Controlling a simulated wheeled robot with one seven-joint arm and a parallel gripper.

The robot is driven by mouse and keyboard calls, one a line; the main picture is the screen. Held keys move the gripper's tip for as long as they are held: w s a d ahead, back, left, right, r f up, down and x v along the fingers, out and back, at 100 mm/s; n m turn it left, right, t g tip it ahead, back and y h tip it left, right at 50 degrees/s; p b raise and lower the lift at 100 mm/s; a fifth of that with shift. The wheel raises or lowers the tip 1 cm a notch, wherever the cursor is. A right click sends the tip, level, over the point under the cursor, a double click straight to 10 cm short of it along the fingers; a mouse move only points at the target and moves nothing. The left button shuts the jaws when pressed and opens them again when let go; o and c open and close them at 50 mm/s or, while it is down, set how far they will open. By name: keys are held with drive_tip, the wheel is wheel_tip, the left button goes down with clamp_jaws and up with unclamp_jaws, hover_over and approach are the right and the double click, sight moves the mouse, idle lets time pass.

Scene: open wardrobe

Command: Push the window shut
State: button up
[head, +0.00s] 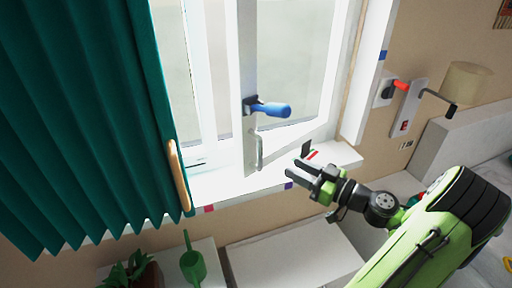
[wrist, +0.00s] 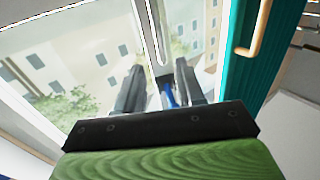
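The window sash (head: 246,62) is a white-framed glass panel standing swung inward at an angle from the white window frame. A blue lever handle (head: 272,109) sticks out from its edge, with a slim pale pull bar (head: 259,150) below it. My gripper (head: 298,160) is open and empty, to the right of the pull bar and just above the sill. In the wrist view my two fingers (wrist: 160,90) are apart, with part of the blue handle (wrist: 168,96) showing beyond and between them. Contact with the sash cannot be told.
A green curtain (head: 80,110) with a wooden handle (head: 179,175) hangs at the left. The white sill (head: 225,188) runs below the window. A watering can (head: 193,262) and plant (head: 130,272) stand lower left. A red-and-black lever (head: 400,86) and lamp (head: 468,82) are at the right.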

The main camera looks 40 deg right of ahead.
drive_tip(key=p, duration=0.2)
hover_over(259, 168)
drive_tip(key=shift+w+d+f, duration=0.1)
drive_tip(key=shift+w+d, duration=0.2)
clamp_jaws()
